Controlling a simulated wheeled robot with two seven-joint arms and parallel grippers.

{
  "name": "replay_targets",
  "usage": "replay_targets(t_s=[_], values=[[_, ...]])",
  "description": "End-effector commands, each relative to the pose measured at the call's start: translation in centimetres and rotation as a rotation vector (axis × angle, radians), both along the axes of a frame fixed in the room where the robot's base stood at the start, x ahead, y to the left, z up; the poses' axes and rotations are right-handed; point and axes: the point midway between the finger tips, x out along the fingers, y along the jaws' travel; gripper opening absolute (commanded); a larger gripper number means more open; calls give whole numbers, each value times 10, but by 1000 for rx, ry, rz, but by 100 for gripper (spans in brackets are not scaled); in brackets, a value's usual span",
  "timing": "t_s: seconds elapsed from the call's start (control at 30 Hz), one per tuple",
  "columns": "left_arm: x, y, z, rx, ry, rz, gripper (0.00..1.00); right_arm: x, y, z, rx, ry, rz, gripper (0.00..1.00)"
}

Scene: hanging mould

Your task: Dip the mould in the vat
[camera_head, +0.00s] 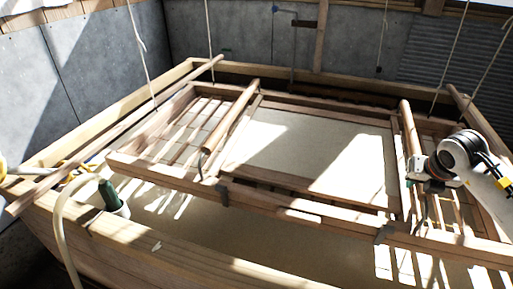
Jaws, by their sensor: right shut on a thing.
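The mould (300,210) is a large wooden frame with a pale flat sheet (310,150) in its middle and slatted sections at both sides. It hangs from ropes over the vat (185,245), a big wooden-walled tub with pale liquid. Two round wooden handles rise over the mould, the left handle (232,125) and the right handle (408,125). My right gripper (420,168) is shut on the lower part of the right handle. Its fingers are partly hidden by the handle and arm. The left handle is free. My left gripper is not in view.
Ropes (140,50) run up from long poles (130,130) at both sides. A green and white object (110,197) and a pale hose (60,225) are at the vat's front left rim. Grey walls (220,45) stand close behind. Hard sunlight patches cross the sheet.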

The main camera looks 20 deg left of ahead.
Motion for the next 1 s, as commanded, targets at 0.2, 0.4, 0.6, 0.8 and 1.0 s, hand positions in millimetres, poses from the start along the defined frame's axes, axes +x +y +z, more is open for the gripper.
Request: replay_targets(t_s=[0.2, 0.4, 0.6, 0.8, 1.0], values=[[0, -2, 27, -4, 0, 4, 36, 0, 0, 38, -1, 19, 1, 0], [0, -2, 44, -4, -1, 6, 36, 0, 0, 64, -1, 35, 1, 0], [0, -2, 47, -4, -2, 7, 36, 0, 1, 70, -2, 43, 2, 0], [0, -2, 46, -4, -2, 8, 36, 0, 0, 69, -1, 44, 1, 23], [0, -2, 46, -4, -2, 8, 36, 0, 0, 69, -1, 43, 1, 0]])
